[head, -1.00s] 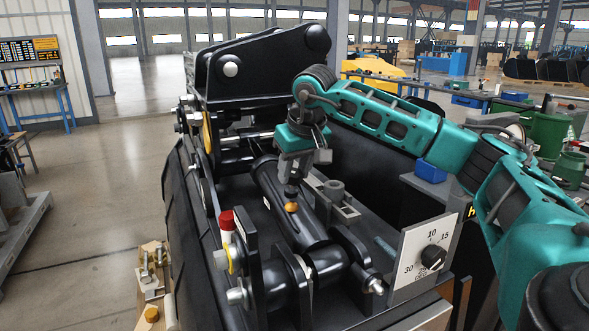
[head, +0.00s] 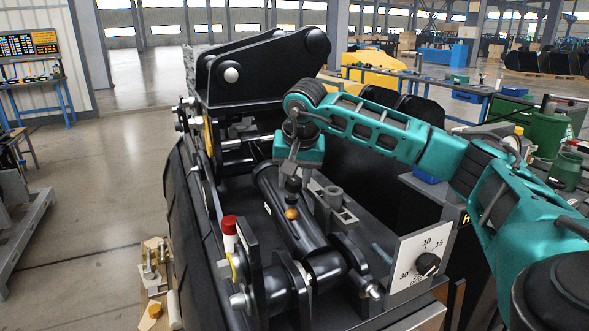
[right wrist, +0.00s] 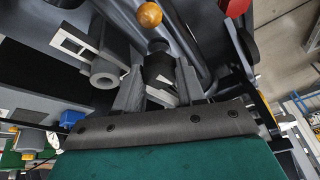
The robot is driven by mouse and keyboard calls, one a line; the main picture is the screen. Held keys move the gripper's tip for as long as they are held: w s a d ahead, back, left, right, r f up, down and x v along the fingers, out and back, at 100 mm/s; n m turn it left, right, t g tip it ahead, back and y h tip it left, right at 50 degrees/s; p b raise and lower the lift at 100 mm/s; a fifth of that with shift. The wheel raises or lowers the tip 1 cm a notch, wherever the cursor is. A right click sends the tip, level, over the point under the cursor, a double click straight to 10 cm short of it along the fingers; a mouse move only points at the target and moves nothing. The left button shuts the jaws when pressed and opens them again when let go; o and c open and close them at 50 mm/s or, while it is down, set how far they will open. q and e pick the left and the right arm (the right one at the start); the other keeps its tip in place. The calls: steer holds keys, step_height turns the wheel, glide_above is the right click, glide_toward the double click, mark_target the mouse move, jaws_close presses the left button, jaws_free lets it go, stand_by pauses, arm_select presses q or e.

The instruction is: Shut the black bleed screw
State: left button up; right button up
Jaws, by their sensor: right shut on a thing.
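The black bleed screw (right wrist: 158,66) stands between the two grey fingers of my right gripper (right wrist: 158,85) in the right wrist view. In the head view my right gripper (head: 292,178) reaches down over the black cylinder (head: 285,215) and mostly hides the screw. The gripper is shut on the screw. An orange ball-shaped knob (head: 291,213) sits on the cylinder just in front of the screw; it also shows in the right wrist view (right wrist: 150,14). My left gripper is in neither view.
A grey block with a round socket (head: 334,198) stands close to the right of the gripper. A red-capped post (head: 229,226) is at the front left. A white dial plate (head: 422,258) with a black knob is at the front right. Black housing walls surround the cylinder.

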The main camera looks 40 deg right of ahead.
steer(key=m+p, duration=0.2)
steer(key=m, duration=0.3)
steer(key=shift+r+m+g+p, duration=0.15)
steer(key=shift+m+g+p, duration=0.15)
steer(key=shift+g+p, duration=0.1)
steer(key=m+p, duration=0.1)
steer(key=m, duration=0.1)
steer(key=shift+m+h, duration=0.3)
steer(key=shift+m, duration=0.1)
steer(key=m+p, duration=0.1)
steer(key=m, duration=0.1)
steer(key=shift+m+g, duration=0.4)
steer(key=shift+m, duration=0.9)
steer(key=m, duration=0.2)
steer(key=shift+w+m+g, duration=0.1)
steer(key=shift+m+g, duration=0.2)
steer(key=m, duration=0.3)
steer(key=m+y, duration=0.1)
steer(key=m, duration=0.2)
steer(key=shift+g, duration=0.3)
steer(key=o, duration=1)
steer(key=shift+o, duration=0.2)
